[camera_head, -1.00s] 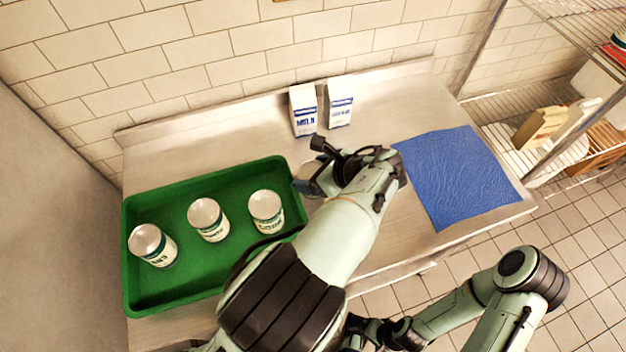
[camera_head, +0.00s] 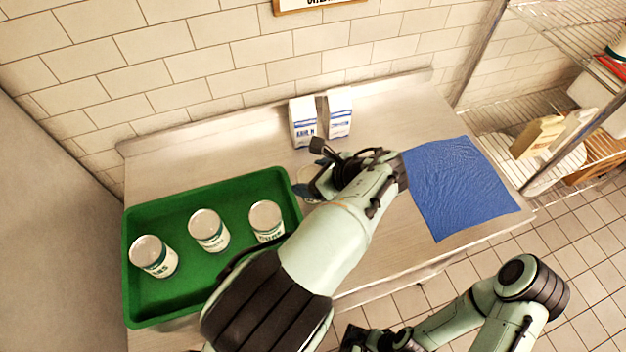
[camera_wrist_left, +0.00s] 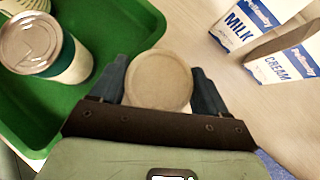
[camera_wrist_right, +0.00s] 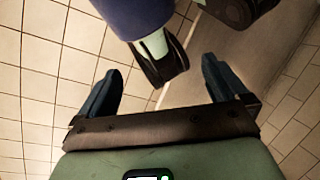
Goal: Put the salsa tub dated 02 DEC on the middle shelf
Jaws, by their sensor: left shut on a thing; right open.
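My left gripper (camera_head: 310,184) is shut on a round tub with a pale plain lid (camera_wrist_left: 158,80), between the green tray and the cartons. In the head view the hand hides most of this tub (camera_head: 306,176). Its label and date do not show, so I cannot tell whether it is the salsa tub. A wire rack stands at the right, with an upper shelf (camera_head: 560,18) and a lower one (camera_head: 497,133); I cannot tell which is the middle shelf. My right gripper (camera_wrist_right: 162,72) is open and empty, low in front of the counter.
Several cans stand in the green tray (camera_head: 137,312). A milk carton (camera_head: 302,122) and a cream carton (camera_head: 338,113) stand near the wall. A blue mat (camera_head: 460,185) lies bare at the counter's right. A beige carton (camera_head: 537,137) and other goods occupy the rack's lower shelf.

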